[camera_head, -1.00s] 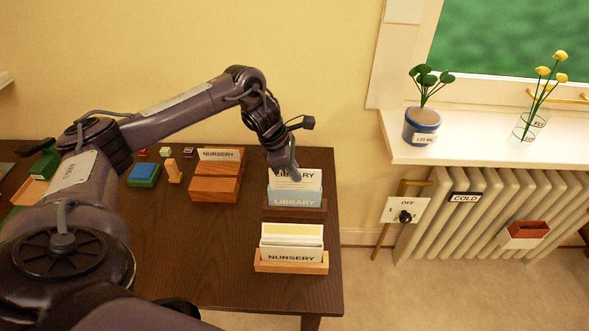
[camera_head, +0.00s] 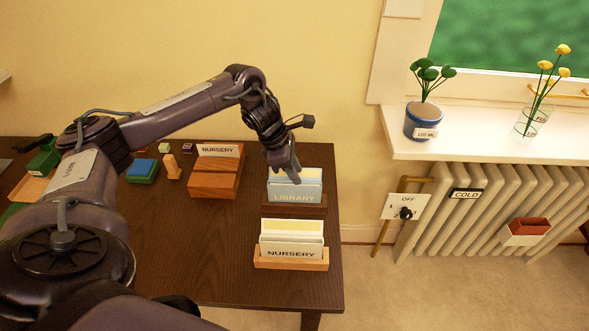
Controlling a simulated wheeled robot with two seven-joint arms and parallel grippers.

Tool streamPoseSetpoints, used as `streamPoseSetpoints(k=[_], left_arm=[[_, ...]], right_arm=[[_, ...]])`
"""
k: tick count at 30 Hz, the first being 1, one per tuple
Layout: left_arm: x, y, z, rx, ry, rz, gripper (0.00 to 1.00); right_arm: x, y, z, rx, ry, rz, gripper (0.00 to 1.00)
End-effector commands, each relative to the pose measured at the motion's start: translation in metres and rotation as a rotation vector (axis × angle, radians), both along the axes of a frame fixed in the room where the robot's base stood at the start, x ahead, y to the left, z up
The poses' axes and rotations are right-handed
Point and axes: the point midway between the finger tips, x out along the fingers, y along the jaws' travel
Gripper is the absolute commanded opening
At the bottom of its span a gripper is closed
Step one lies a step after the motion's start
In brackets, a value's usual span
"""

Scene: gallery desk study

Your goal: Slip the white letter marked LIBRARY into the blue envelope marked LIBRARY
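The blue envelope marked LIBRARY (camera_head: 296,197) stands upright in a dark wooden holder (camera_head: 290,211) near the desk's right edge. A pale edge with a yellowish strip (camera_head: 311,173) shows above its front. The white letter's LIBRARY mark does not show now; the letter appears to be down inside the envelope, mostly hidden. My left gripper (camera_head: 285,180) points down at the top of the envelope, its two fingers spread apart, apparently open. My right gripper is not in view.
A NURSERY envelope (camera_head: 291,250) stands in a light wooden holder (camera_head: 291,264) in front. A NURSERY card (camera_head: 218,150) stands at a wooden rack (camera_head: 216,180) to the left. Small blocks lie farther left. The desk (camera_head: 200,240) is bare at front centre.

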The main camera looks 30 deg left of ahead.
Motion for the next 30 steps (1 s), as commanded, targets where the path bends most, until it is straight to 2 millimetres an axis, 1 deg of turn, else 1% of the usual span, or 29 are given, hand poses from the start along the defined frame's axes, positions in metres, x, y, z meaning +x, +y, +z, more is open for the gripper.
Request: streamPoseSetpoints(k=[5,8,11,17,18,21,24,30], left_arm=[[0.000,0.000,0.000,0.000,0.000,0.000,0.29],[-0.001,0.002,0.005,0.000,-0.002,0.000,0.29],[-0.003,0.007,0.017,0.001,-0.003,0.000,0.29],[-0.010,0.018,0.049,0.000,-0.005,0.001,0.29],[-0.012,0.020,0.058,0.002,-0.003,0.000,0.29],[-0.014,0.024,0.067,0.001,-0.002,0.001,0.29],[-0.015,0.025,0.072,0.000,-0.001,0.000,0.29],[-0.016,0.025,0.072,0.000,0.001,0.000,0.29]], right_arm=[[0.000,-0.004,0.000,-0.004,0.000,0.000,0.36],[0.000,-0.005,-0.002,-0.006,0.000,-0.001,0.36],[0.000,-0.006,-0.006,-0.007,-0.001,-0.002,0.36],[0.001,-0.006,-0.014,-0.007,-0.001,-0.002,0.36],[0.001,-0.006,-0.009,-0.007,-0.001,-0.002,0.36],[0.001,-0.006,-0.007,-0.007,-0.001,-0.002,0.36],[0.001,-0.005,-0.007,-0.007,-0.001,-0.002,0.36],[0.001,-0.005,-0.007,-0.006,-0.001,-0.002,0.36]])
